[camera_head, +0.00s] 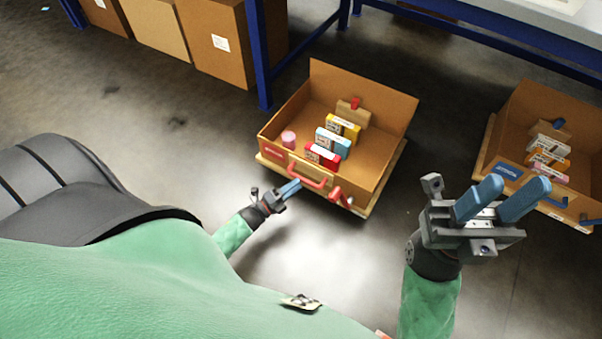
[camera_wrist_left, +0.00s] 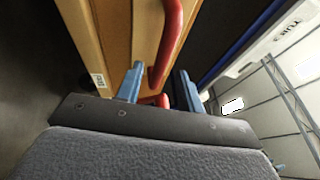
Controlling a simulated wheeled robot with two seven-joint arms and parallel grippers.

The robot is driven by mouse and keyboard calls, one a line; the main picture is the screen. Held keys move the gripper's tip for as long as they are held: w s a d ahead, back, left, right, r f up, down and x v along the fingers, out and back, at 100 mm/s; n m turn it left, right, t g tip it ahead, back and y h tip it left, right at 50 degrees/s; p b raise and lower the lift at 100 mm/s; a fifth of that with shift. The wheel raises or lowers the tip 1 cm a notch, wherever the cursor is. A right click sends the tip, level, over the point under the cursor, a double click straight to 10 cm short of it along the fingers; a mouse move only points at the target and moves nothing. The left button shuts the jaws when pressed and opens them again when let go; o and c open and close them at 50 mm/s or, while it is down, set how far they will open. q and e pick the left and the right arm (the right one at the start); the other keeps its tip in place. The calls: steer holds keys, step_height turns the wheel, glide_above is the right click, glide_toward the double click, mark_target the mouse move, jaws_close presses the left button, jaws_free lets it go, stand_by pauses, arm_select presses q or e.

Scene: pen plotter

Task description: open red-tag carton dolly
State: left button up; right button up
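The red-tag carton (camera_head: 385,140) is an open brown box on a pale wooden dolly (camera_head: 271,162), in the middle of the head view. A red tag (camera_head: 276,151) and a red handle (camera_head: 306,176) are on its front. My left gripper (camera_head: 293,186) is at the handle, its blue fingertips close to it. In the left wrist view its fingers (camera_wrist_left: 158,88) are apart, with the red handle (camera_wrist_left: 168,42) reaching between them; contact cannot be told. My right gripper (camera_head: 510,196) is open and empty, raised at the right.
A second carton with a blue tag (camera_head: 508,169) stands on the right. The red-tag carton holds several small boxes and a pink cylinder (camera_head: 288,139). Closed boxes (camera_head: 222,45) and blue rack posts (camera_head: 262,60) stand behind. Grey floor is clear between the cartons.

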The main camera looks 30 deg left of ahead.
arm_select(q)
steer(key=shift+v, duration=1.7)
